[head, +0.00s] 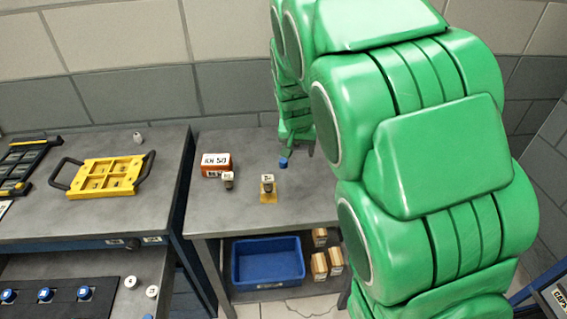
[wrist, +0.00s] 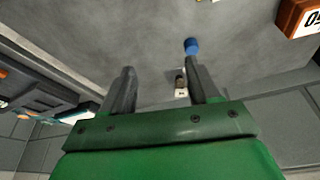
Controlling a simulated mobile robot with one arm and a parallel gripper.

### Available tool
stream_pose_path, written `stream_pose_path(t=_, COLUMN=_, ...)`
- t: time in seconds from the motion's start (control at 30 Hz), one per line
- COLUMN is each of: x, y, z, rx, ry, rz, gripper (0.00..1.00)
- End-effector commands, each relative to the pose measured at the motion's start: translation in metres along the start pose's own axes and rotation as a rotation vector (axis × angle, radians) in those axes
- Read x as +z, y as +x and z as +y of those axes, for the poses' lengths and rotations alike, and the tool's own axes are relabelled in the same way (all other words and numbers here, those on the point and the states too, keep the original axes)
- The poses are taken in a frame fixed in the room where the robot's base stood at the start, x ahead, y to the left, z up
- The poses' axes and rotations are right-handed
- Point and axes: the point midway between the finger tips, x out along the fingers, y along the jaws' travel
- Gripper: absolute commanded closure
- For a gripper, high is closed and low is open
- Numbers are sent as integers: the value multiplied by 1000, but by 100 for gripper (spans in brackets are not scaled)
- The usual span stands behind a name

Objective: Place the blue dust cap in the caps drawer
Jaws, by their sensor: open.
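The blue dust cap (head: 283,163) sits on the grey table near its back, just below my gripper (head: 298,149) in the head view. In the wrist view the blue cap (wrist: 191,46) shows just beyond the tip of the right finger, not between the fingers. My gripper (wrist: 159,70) is open and empty. A drawer (head: 45,270) stands open at lower left, with blue caps in a black insert and white round pieces beside it. A cabinet (head: 557,296) at the lower right edge has a label that seems to read CAPS; it is mostly cut off.
On the table are an orange box (head: 215,165) marked with a number, a small dark-bodied part (head: 228,182) and another part on a yellow stand (head: 268,190). A blue bin (head: 267,262) and small boxes (head: 320,265) are below. A yellow tray (head: 106,177) lies on the left bench.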

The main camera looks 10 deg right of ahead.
Motion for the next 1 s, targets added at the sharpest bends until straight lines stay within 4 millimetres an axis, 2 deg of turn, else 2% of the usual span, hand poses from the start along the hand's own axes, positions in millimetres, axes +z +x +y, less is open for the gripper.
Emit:
stream_pose_path(t=0.03, x=-7, y=12, z=-8, rx=-1, ry=-2, rz=8, gripper=39)
stream_pose_path(t=0.2, x=-27, y=40, z=-33, rx=-13, ry=-1, rz=47, gripper=39)
stream_pose_path(t=0.4, x=-39, y=60, z=-50, rx=-22, ry=-1, rz=73, gripper=39)
stream_pose_path(t=1.0, x=-44, y=92, z=-56, rx=-27, ry=-2, rz=82, gripper=39)
